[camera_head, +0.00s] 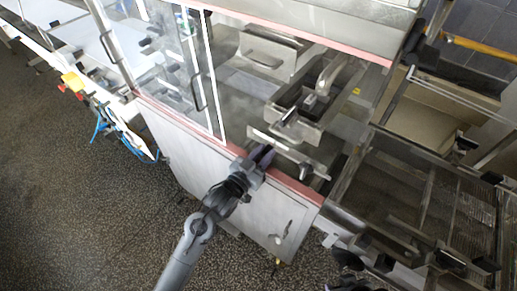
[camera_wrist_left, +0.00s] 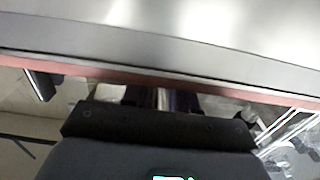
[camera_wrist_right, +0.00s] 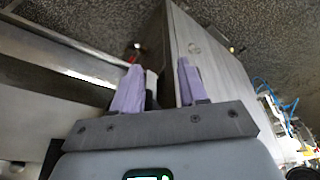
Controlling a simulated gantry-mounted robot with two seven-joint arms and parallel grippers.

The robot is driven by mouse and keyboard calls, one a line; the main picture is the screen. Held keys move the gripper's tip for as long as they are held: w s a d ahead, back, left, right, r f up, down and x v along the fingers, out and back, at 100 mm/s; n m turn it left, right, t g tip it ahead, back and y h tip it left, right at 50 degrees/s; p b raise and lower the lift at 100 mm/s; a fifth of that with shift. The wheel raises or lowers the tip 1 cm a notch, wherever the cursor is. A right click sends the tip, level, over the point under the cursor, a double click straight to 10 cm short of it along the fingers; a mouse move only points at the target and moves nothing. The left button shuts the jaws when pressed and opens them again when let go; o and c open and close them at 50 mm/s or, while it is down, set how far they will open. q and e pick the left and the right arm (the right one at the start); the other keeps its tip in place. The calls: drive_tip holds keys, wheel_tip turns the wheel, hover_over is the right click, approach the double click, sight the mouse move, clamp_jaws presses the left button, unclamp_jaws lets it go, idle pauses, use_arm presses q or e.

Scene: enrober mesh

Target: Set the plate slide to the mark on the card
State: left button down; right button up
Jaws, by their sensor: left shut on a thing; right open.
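My left gripper (camera_head: 266,155) reaches over the pink front edge of the machine opening. It is shut on a small part at the left end of a flat metal bar (camera_head: 290,150), which I take for the plate slide. In the left wrist view its fingers (camera_wrist_left: 162,99) are dark, with a narrow pale strip between them; what they grip is mostly hidden. My right gripper shows in the right wrist view (camera_wrist_right: 157,88), its two purple fingers apart. In the head view only dark parts show at the bottom edge. I cannot make out the card or its mark.
A metal trough (camera_head: 303,105) stands behind the bar. Glass doors (camera_head: 165,60) stand left of the opening. A wire-mesh conveyor (camera_head: 430,195) lies to the right. The cabinet front (camera_head: 215,165) is below the pink edge (camera_head: 300,188). Speckled floor lies in front.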

use_arm(q)
drive_tip(key=c, duration=1.2)
unclamp_jaws()
drive_tip(key=shift+s+d, duration=0.1)
drive_tip(key=shift+d, duration=0.1)
drive_tip(key=shift+o, duration=1.2)
drive_tip(key=shift+s+d, duration=0.1)
drive_tip(key=shift+a, duration=0.2)
drive_tip(key=p+v, duration=0.1)
drive_tip(key=v, duration=0.9)
drive_tip(key=shift+s+a, duration=0.15)
drive_tip(key=shift+s, duration=0.1)
